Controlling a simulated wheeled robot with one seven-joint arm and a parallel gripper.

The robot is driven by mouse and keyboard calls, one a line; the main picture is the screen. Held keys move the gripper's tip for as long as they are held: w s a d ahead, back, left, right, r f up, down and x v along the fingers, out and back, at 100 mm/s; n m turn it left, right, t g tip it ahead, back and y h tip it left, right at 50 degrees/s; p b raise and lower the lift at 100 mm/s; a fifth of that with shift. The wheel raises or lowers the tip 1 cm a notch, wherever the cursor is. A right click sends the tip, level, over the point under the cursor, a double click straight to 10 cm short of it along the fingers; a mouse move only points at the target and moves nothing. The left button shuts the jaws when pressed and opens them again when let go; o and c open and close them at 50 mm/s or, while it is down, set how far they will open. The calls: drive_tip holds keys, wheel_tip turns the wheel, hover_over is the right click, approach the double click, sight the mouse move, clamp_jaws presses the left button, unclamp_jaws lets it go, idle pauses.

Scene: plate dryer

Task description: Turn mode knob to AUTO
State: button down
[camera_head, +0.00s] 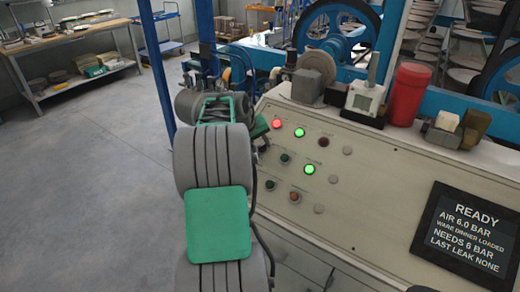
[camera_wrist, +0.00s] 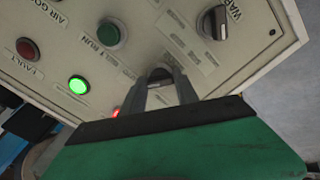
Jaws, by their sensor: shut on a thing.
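My gripper (camera_wrist: 162,84) has its two fingers closed around a dark round knob (camera_wrist: 159,73) on the cream control panel (camera_head: 350,187). I take this for the mode knob, though its label is too small and blurred to read, so its setting cannot be told. The fingers hide part of the knob. In the head view my gripper (camera_head: 263,137) is at the panel's left edge, and my arm hides the knob there. The display (camera_head: 467,232) reads READY, AIR 6.0 BAR, WARE DINNER LOADED, NEEDS 6 BAR, LAST LEAK NONE.
Another black knob (camera_wrist: 218,22), labelled WARE, stands to the right of the held one. A green button (camera_wrist: 112,33), a lit green lamp (camera_wrist: 78,85) and a dark red FAULT lamp (camera_wrist: 29,48) lie to the left. A red cylinder (camera_head: 407,95) stands on the panel's top ledge.

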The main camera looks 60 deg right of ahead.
drive_tip(key=shift+m+b, duration=0.55)
drive_tip(key=shift+m, duration=0.55)
drive_tip(key=c, duration=0.9)
unclamp_jaws()
drive_tip(key=v, duration=0.8)
drive_tip(key=shift+b, duration=0.35)
